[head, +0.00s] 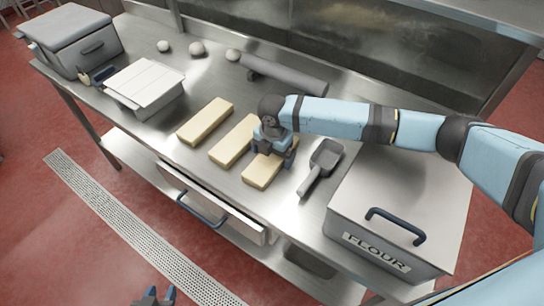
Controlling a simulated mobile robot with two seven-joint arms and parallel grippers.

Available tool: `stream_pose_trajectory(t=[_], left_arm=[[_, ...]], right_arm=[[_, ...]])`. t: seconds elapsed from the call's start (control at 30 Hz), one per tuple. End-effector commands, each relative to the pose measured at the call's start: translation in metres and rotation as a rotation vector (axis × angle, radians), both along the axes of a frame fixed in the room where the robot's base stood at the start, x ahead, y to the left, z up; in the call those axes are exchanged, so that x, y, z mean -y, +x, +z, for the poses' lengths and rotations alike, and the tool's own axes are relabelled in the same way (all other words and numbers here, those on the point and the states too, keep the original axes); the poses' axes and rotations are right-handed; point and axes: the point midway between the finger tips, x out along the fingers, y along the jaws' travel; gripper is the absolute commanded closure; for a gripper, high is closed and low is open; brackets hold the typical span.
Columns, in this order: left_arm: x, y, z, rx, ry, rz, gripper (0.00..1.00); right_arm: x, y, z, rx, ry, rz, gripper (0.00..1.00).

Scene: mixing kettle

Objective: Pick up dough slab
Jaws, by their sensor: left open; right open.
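Three pale yellow dough slabs lie side by side on the steel table: a left slab (205,121), a middle slab (231,144) and a right slab (261,173). My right gripper (272,155) is open at the far part of the right slab, reaching down from above. It hides that part of the slab and some of the middle slab's edge. I cannot tell whether its fingers touch the dough. My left gripper (153,297) is open and empty at the bottom edge, over the floor, away from the table.
A grey scoop (322,164) lies right of the slabs, beside the flour bin (398,205). A rolling pin (285,75) and several dough balls (197,48) lie behind. A white-lidded container (145,82) and a grey box (72,40) stand left. A drawer (215,203) is open below.

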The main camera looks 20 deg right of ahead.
Motion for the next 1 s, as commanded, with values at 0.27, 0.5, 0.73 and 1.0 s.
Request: stream_pose_trajectory(t=[0.27,0.5,0.73,1.0], left_arm=[[0.001,0.0,0.002,0.003,-0.002,0.0,0.57],[0.001,0.0,0.002,0.002,-0.003,-0.001,0.57],[0.002,0.0,0.002,0.002,-0.003,-0.001,0.57],[0.001,-0.001,0.001,0.001,-0.002,-0.001,0.57]], right_arm=[[0.0,0.0,-0.005,0.0,0.0,0.0,0.0],[0.0,0.0,-0.005,0.0,0.0,-0.001,0.53],[0.0,0.001,-0.004,0.001,0.001,-0.001,0.64],[0.0,0.001,0.009,0.003,0.001,-0.001,0.64]])
